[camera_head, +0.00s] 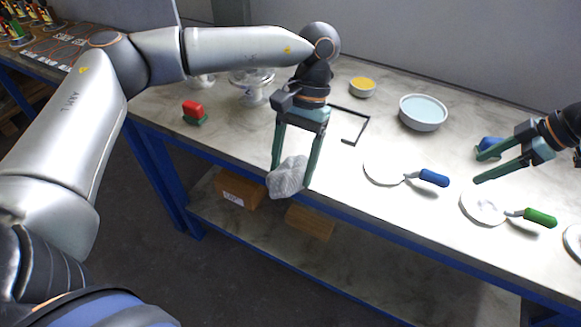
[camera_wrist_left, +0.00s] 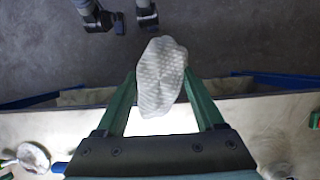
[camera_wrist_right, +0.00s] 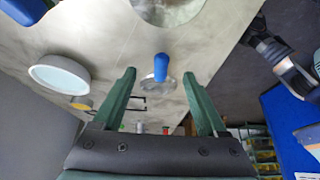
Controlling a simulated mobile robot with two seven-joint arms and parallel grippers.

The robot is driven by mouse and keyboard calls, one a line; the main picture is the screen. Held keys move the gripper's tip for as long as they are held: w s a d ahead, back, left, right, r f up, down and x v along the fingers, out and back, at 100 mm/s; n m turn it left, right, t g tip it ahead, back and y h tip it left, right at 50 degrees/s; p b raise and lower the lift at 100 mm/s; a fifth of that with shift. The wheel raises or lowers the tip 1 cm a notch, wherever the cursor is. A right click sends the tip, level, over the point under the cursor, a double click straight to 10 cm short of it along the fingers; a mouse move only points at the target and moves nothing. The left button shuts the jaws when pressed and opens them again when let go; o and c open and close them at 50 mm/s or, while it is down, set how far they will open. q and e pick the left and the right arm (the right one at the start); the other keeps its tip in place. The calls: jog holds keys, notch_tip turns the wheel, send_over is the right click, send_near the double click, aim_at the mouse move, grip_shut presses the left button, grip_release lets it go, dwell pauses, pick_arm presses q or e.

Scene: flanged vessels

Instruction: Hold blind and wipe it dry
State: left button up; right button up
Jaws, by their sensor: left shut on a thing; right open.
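My left gripper (camera_head: 292,174) is shut on a grey-white crumpled cloth (camera_head: 287,178), held near the front edge of the bench. The cloth also shows between the fingers in the left wrist view (camera_wrist_left: 161,78). A round white blind with a blue handle (camera_head: 433,178) lies on the bench to the right of the cloth. Another round blind with a green handle (camera_head: 540,217) lies further right. My right gripper (camera_head: 476,168) is open and empty above the bench, near the two blinds. The blue handle shows between its fingers in the right wrist view (camera_wrist_right: 161,67).
A bowl of pale blue liquid (camera_head: 423,112) and a small yellow-filled dish (camera_head: 362,87) stand at the back. A black angular frame (camera_head: 350,141) and a red-and-green block (camera_head: 194,112) lie on the bench. Part of a third disc (camera_head: 573,243) shows at the right edge.

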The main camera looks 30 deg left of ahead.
aim_at(446, 177)
pick_arm(q)
jog(key=shift+w+a, duration=0.1)
jog(key=shift+a, duration=0.1)
jog(key=shift+f+b, duration=0.8)
jog(key=shift+b, duration=0.05)
pick_arm(e)
jog(key=b+x, duration=0.2)
jog(key=x, duration=0.1)
jog(key=a+b+x, duration=0.1)
jog(key=b+x, duration=0.1)
jog(key=x, duration=0.2)
jog(key=r+b+x, duration=0.1)
jog(key=b+x, duration=0.1)
jog(key=x, duration=0.1)
jog(key=shift+s+a+f, duration=0.1)
jog(key=shift+a+f, duration=0.3)
jog(key=shift+a, duration=0.1)
pick_arm(q)
notch_tip(446, 177, down, 6)
jog(key=shift+r, duration=0.1)
pick_arm(e)
jog(key=shift+c, duration=0.2)
grip_shut()
